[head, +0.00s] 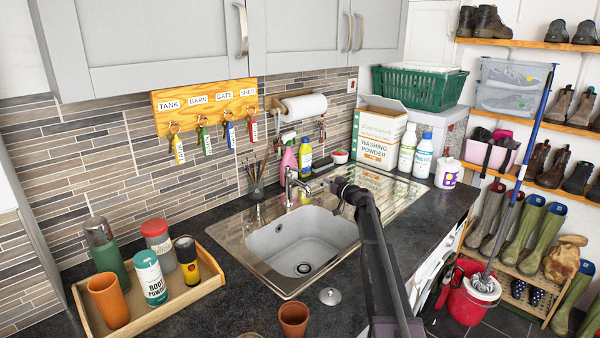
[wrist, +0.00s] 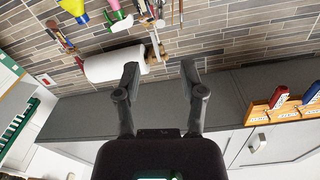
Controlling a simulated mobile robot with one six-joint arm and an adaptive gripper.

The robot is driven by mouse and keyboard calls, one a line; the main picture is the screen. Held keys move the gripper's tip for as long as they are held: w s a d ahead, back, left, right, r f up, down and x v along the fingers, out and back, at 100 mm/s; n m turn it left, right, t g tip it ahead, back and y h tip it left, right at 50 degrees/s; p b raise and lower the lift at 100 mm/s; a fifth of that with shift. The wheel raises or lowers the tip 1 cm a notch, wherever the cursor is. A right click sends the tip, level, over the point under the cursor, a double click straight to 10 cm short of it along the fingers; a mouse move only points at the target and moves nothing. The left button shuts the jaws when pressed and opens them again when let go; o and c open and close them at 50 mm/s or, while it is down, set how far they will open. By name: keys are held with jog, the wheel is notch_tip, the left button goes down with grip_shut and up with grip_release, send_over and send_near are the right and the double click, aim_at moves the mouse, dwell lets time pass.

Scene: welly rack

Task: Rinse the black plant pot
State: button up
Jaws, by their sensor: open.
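I see no black plant pot in either view. A small terracotta-coloured pot (head: 293,320) stands on the dark worktop at the front of the sink, cut by the lower picture edge. The grey sink (head: 283,243) looks empty, with a dark drain in its floor. The chrome tap (head: 290,184) stands at the sink's back edge. My gripper (head: 342,190) is over the back right of the sink, near the draining board. In the wrist view, my gripper (wrist: 160,68) is open, with nothing between its fingers.
A wooden tray (head: 205,292) with an orange cup (head: 108,300) and several containers stands on the left. A round metal disc (head: 330,296) lies before the sink. Pink and yellow bottles stand behind the tap. A washing powder box (head: 379,140) and white bottles stand at back right.

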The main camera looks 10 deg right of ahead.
aim_at(299, 170)
jog(key=x, duration=1.3)
jog(key=shift+w+a, duration=0.15)
jog(key=shift+w, duration=0.15)
grip_shut()
